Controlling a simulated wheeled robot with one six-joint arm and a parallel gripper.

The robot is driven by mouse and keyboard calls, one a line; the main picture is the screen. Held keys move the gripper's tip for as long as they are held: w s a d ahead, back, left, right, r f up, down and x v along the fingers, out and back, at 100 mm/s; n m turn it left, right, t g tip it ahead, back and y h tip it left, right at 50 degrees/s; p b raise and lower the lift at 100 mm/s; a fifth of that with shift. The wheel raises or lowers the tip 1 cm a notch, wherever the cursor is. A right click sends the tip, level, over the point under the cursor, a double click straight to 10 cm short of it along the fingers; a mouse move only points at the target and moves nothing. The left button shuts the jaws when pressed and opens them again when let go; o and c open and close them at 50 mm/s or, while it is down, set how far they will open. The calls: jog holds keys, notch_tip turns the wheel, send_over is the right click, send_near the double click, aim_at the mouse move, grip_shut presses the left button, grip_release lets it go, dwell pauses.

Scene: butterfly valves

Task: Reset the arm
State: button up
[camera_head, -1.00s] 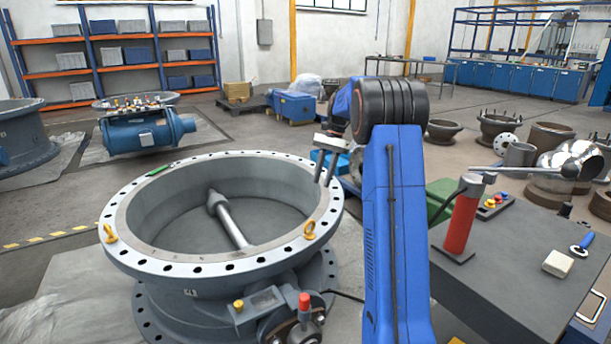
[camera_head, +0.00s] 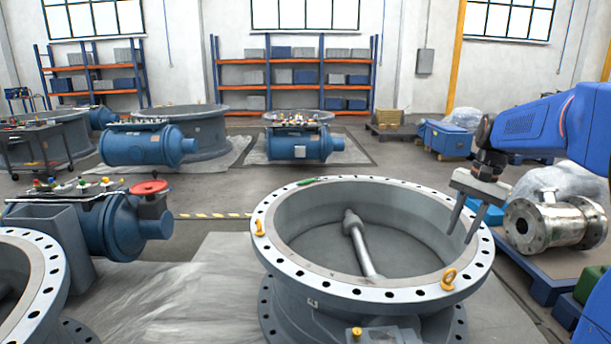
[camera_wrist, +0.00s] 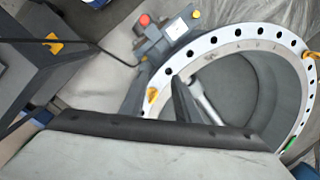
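My gripper (camera_head: 461,238) hangs at the right in the head view, over the right rim of a large grey butterfly valve (camera_head: 290,232). Its two fingers point down and stand apart, with nothing between them. The valve is a wide, upright ring with a bolt-holed flange, yellow eyebolts and a pale shaft (camera_head: 362,245) across its inside. A green object (camera_head: 306,181) lies on its far rim. In the wrist view the valve's flange (camera_wrist: 215,45) fills the right side, and a dark finger shows in front of it. Whether the fingers touch the rim is unclear.
Another flanged valve (camera_head: 42,290) stands at the lower left. Blue actuators (camera_head: 110,225) lie behind it. A metal flanged fitting (camera_head: 555,225) rests on a blue pallet at the right. Shelves (camera_head: 292,75) line the back wall. Open floor lies between the left valves and the large one.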

jog(key=s+a+n+t+h, duration=0.15)
jog(key=s+a+n, duration=0.5)
jog(key=s, duration=0.85)
jog(key=s+a+f+n+t, duration=0.1)
jog(key=s+a+f, duration=0.1)
jog(key=s+f, duration=0.2)
jog(key=s+a+f+n+t, duration=0.1)
jog(key=s+a+f+t, duration=0.1)
jog(key=s, duration=0.7)
notch_tip(320, 180, down, 3)
jog(key=shift+s+a+r+n, duration=0.2)
jog(key=shift+s+a+n, duration=0.2)
jog(key=shift+a, duration=0.15)
jog(key=shift+h, duration=0.25)
